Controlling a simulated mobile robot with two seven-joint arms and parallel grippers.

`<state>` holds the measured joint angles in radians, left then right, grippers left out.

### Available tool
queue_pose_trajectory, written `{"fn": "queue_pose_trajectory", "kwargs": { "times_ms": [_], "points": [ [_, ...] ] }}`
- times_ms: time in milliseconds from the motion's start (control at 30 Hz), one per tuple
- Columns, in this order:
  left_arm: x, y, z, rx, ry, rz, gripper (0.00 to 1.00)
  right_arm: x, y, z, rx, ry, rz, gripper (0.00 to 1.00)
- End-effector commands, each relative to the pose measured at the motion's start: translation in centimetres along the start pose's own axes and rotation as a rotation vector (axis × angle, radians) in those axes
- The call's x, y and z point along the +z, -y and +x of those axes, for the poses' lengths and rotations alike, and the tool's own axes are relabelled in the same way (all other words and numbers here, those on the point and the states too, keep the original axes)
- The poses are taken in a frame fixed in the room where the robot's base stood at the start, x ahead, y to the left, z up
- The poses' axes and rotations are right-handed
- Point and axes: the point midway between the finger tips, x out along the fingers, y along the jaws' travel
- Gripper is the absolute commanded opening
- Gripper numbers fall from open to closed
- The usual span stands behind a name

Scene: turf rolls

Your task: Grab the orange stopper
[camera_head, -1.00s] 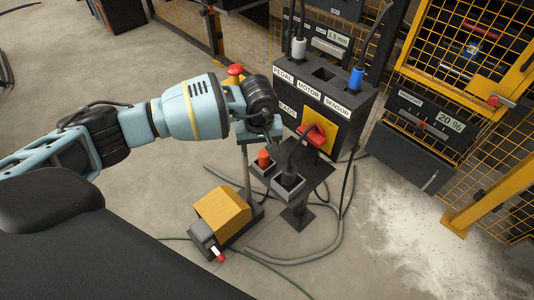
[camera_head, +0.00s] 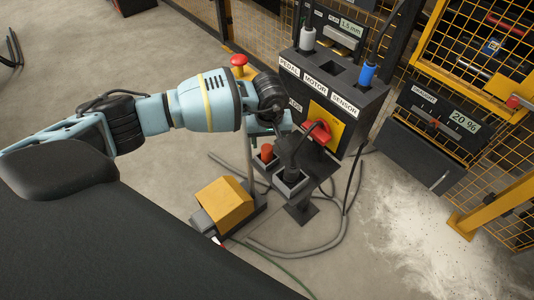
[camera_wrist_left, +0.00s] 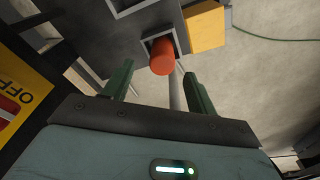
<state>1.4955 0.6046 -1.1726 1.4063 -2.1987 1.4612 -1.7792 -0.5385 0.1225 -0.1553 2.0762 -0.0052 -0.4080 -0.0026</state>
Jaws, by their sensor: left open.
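The orange stopper (camera_head: 267,152) stands upright in a grey square holder on a small stand, below my left gripper (camera_head: 275,138) in the head view. In the left wrist view the orange stopper (camera_wrist_left: 162,57) shows just beyond and between the two green fingers of my left gripper (camera_wrist_left: 158,85). The fingers are apart with nothing between them, and I see no contact with the stopper. My wrist hides part of the stand in the head view. My right gripper is not in view.
A black plug (camera_head: 290,178) sits in the neighbouring holder. The black socket box (camera_head: 345,105) with a red switch (camera_head: 320,131) stands close behind. A yellow pedal (camera_head: 224,204) and loose cables lie on the floor. A red button (camera_head: 239,60) is behind my wrist.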

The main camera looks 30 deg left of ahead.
Motion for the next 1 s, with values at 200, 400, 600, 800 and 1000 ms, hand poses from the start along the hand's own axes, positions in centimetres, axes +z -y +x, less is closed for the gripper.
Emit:
{"fn": "queue_pose_trajectory", "kwargs": {
  "times_ms": [200, 400, 600, 800, 1000],
  "points": [
    [0.2, 0.3, 3.3, -0.001, 0.003, -0.001, 0.58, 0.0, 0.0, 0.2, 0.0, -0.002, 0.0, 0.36],
    [0.1, 0.3, 4.4, -0.001, 0.002, 0.0, 0.58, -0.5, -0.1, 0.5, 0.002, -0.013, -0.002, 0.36],
    [0.1, 0.3, 4.4, 0.0, 0.001, 0.0, 0.56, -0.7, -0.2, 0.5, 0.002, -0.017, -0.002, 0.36],
    [0.1, 0.3, 4.4, -0.001, 0.001, -0.001, 0.3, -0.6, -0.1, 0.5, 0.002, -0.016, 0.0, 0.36],
    [0.1, 0.3, 4.3, -0.001, 0.001, -0.001, 0.1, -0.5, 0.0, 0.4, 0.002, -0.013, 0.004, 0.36]
  ]
}}
